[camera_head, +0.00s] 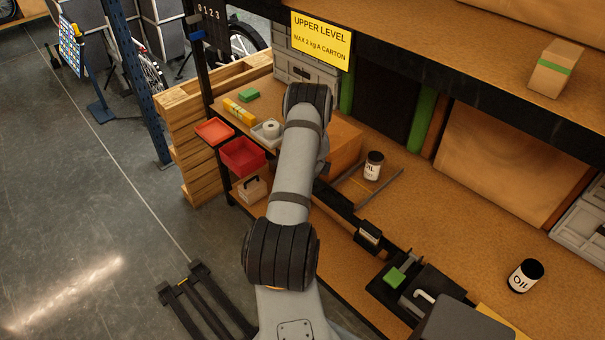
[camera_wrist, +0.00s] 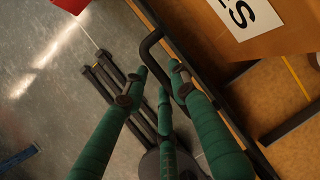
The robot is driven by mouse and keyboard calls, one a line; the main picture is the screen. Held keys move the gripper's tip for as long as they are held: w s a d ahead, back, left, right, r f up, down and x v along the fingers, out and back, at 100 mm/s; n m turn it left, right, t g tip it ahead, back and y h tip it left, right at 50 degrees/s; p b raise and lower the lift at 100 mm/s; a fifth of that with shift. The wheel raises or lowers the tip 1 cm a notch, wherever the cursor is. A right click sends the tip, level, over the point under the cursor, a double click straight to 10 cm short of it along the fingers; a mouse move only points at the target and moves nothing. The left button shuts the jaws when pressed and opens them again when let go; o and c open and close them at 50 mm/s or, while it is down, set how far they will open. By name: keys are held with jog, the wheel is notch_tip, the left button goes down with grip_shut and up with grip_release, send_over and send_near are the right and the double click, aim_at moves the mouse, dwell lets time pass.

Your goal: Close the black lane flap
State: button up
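A black bar (camera_head: 335,199) runs along the front edge of the shelf bench beside my arm; I cannot tell for sure whether it is the lane flap. In the wrist view a black bent handle (camera_wrist: 147,47) stands out from the bench's dark front edge, close to my fingertips. Whether a finger touches the handle cannot be told. In the head view my own arm hides the gripper.
An oil jar (camera_head: 373,166) stands between dark rails on the bench, beside a cardboard box (camera_head: 343,147). A second oil jar (camera_head: 525,275) stands at the right. Red bins (camera_head: 242,157) sit left of my arm. The grey floor (camera_head: 100,170) at left is mostly clear.

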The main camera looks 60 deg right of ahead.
jog(key=v, duration=1)
jog(key=shift+r, duration=0.15)
